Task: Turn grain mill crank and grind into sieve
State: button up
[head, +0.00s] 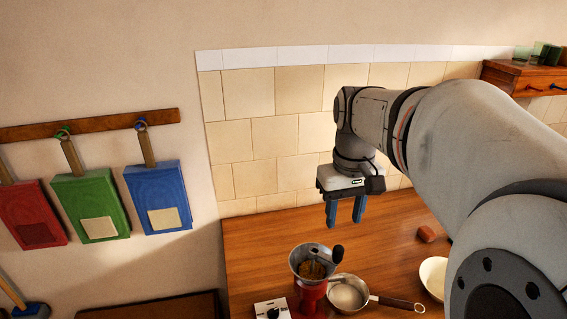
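The grain mill (312,290) stands on the wooden counter, with a red body and a metal hopper holding brownish grain. A dark crank knob (337,253) shows at the right of the hopper. The sieve (348,293), a round metal pan shape with a wooden-grip handle pointing right, sits on the counter just right of the mill. Whether its rim touches the mill, I cannot tell. My gripper (345,223) points down above and behind the mill and sieve. Its two blue fingers are apart with nothing between them. The mill's outlet is not visible.
A cream bowl (433,276) is partly hidden behind my arm. A reddish-brown lump (427,233) lies further back. A white box with a black knob (272,309) stands left of the mill. Tiles (275,137) back the counter. The back left counter is clear.

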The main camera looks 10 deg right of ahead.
aim_at(339, 247)
jog(key=shift+f+b, duration=3.1)
jog(key=shift+f, duration=1.1)
jog(key=shift+c, duration=0.3)
